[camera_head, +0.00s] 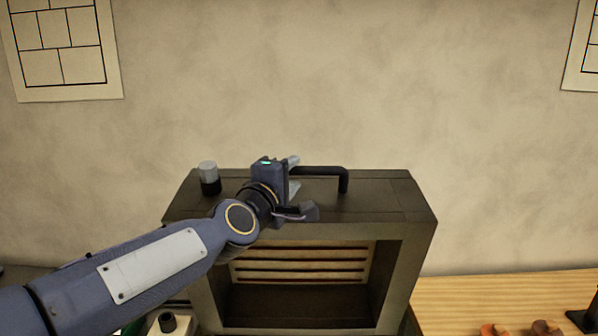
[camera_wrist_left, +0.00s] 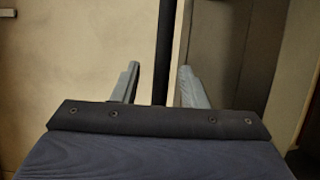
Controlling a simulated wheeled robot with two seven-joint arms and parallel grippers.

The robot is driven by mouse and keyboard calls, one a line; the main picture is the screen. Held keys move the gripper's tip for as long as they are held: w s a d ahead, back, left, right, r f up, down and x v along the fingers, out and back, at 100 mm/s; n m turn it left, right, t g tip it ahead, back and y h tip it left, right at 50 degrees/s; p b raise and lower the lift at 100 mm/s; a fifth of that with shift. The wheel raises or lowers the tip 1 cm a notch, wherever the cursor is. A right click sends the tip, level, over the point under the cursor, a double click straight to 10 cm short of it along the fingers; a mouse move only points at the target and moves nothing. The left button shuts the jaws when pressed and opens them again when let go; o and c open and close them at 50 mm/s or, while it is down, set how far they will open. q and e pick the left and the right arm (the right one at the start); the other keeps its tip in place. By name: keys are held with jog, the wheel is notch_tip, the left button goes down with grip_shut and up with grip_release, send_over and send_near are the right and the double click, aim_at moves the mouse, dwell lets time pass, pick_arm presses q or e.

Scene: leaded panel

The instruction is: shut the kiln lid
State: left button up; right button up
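The kiln (camera_head: 405,262) is a dark grey box in the middle of the head view. Its open side faces me and shows pale ribbed lining. The upper part with the flat dark top (camera_head: 375,203) looks like the raised lid, but its hinge is hidden. A black bar handle (camera_head: 345,180) stands on that top. My left gripper (camera_head: 294,175) is at the left end of the handle, covering it there. In the left wrist view, its two fingers (camera_wrist_left: 157,75) are apart, with the black handle bar (camera_wrist_left: 164,35) between them and gaps on both sides. My right gripper is out of view.
A grey-and-black cylinder (camera_head: 208,178) stands on the kiln's top left. A wooden surface (camera_head: 480,293) with small orange pieces (camera_head: 540,328) lies at right. A plain wall (camera_head: 330,80) with panel drawings (camera_head: 60,45) is behind.

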aim_at(297, 174)
pick_arm(q)
jog(key=x, duration=0.3)
jog(key=shift+w+d+f, duration=0.1)
jog(key=shift+w+f, duration=0.05)
jog(key=shift+f, duration=0.1)
jog(key=shift+w+r, duration=0.15)
jog(key=shift+w, duration=0.1)
jog(key=shift+d, duration=0.1)
jog(key=shift+c, duration=0.2)
grip_shut()
